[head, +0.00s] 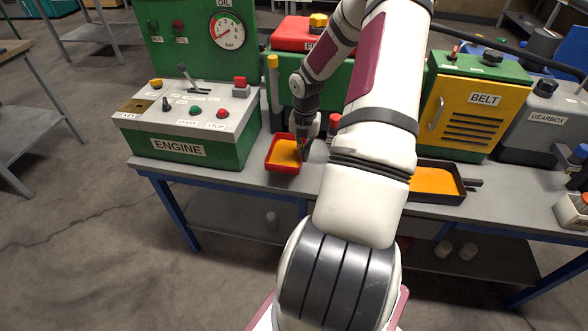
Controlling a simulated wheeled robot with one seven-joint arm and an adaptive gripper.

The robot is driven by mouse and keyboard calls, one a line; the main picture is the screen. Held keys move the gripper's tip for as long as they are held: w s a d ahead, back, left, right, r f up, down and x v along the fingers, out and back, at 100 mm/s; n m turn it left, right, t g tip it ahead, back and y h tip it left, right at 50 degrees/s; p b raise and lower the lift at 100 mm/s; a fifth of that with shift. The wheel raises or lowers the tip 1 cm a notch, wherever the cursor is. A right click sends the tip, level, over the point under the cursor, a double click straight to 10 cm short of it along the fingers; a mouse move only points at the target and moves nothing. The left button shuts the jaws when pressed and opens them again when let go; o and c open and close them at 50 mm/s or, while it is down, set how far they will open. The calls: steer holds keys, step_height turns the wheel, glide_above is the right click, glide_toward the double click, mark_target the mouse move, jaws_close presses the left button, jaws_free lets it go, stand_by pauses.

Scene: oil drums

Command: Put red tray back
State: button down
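The red tray (283,167) stands on the workbench near its front edge, just right of the engine panel. It has a red rim and orange-yellow contents that look like oil. My gripper (303,148) is at the tray's right side, pointing down at its right rim. The fingers are small and dark here, so I cannot tell whether they are closed on the rim or only beside it. My arm hides part of the bench behind and to the right of the tray.
The engine panel (196,120) stands left of the tray, a green machine with a red lid (302,35) behind it. A black tray (437,182) with orange contents sits to the right, before the yellow belt cabinet (478,108). The gearbox (545,122) stands at far right.

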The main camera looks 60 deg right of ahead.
mark_target(303, 174)
step_height(303, 174, down, 7)
steer(key=shift+r+b, duration=0.1)
steer(key=shift+b, duration=0.3)
steer(key=c, duration=1.8)
jaws_free()
step_height(303, 174, up, 12)
steer(key=shift+p, duration=0.85)
